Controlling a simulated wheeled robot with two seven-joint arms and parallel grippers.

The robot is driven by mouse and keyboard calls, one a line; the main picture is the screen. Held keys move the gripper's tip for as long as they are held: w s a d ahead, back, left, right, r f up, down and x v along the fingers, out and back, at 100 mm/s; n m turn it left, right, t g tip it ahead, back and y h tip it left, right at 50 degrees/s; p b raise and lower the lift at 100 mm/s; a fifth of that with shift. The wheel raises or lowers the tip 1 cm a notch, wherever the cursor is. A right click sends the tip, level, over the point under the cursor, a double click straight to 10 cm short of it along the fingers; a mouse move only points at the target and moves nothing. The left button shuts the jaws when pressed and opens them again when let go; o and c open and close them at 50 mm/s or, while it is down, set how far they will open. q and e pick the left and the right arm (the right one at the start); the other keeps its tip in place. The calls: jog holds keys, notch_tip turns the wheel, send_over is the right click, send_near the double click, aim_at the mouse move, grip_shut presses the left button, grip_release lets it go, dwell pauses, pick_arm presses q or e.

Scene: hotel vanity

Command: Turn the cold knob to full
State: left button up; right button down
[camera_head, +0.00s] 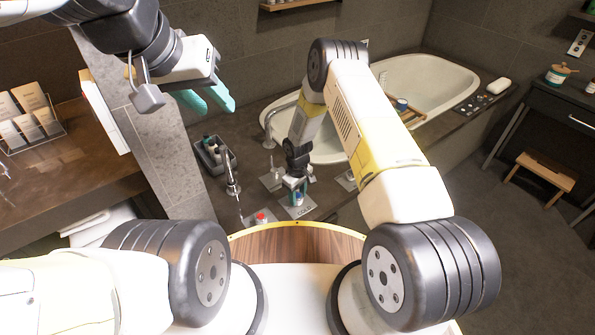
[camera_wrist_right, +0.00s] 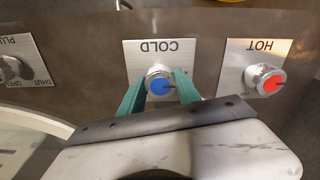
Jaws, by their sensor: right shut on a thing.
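The cold knob (camera_wrist_right: 159,85) is a silver cylinder with a blue cap, on a metal plate marked COLD (camera_wrist_right: 140,52). In the wrist view it sits between the teal fingers of my right gripper (camera_wrist_right: 161,90), which is shut on it. A dark mark on the cap points to the right of that view.
The hot knob (camera_wrist_right: 266,79) with a red cap is beside the cold plate; the plug knob (camera_wrist_right: 9,70) is on the other side. A faucet (camera_head: 231,178) and a dark caddy (camera_head: 214,157) stand on the ledge. The bathtub (camera_head: 440,82) lies behind.

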aim_at(298, 195)
dwell(0.4)
jog(key=c, duration=0.9)
grip_release()
jog(key=shift+o, duration=0.2)
notch_tip(298, 195, up, 8)
jog(key=shift+f, duration=0.1)
